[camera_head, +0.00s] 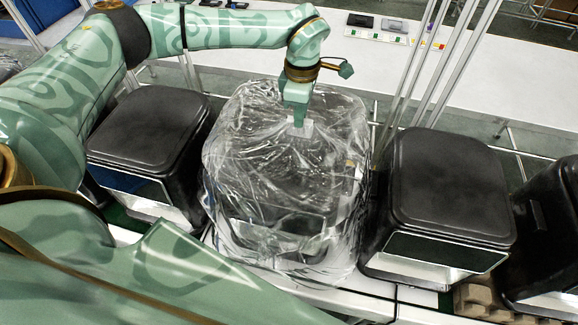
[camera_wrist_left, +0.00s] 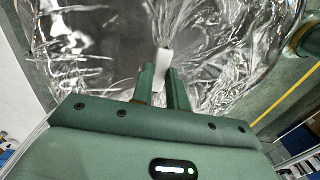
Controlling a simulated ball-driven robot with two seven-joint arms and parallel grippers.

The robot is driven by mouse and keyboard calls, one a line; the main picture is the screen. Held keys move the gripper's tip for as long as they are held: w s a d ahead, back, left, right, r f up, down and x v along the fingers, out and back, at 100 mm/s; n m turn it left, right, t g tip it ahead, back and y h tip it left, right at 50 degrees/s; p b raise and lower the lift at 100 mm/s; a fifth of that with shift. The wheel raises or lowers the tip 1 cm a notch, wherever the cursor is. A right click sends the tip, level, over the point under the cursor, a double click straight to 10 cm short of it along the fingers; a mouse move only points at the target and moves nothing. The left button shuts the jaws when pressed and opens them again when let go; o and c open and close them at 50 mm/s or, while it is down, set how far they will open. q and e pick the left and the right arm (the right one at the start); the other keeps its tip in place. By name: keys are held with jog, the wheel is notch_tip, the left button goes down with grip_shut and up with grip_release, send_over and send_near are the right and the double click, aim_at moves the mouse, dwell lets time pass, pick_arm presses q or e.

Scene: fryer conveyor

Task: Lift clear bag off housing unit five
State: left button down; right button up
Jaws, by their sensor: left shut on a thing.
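A clear plastic bag (camera_head: 250,150) covers a black housing unit (camera_head: 275,205) in the middle of the head view and hangs down around its sides. My left gripper (camera_head: 298,122) is above the top of the bag, pointing down, and is shut on the bag near its middle. In the left wrist view the two fingers (camera_wrist_left: 165,88) hold a small white piece at the bag's top (camera_wrist_left: 165,62), with wrinkled film around it. The plastic gathers in creases toward the fingers. My right gripper is not in view.
Uncovered black housings stand close on the left (camera_head: 150,130) and right (camera_head: 450,185), with another at the far right edge (camera_head: 555,225). Upright metal posts (camera_head: 425,70) rise behind. A white table (camera_head: 480,85) with small items is at the back. Brown cardboard packing (camera_head: 480,300) lies at lower right.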

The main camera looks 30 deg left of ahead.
pick_arm(q)
notch_tip(320, 180, up, 33)
jog(key=p, duration=1)
jog(key=shift+r+p, duration=0.2)
jog(key=shift+p, duration=0.2)
dwell(2.1)
jog(key=shift+f, duration=0.1)
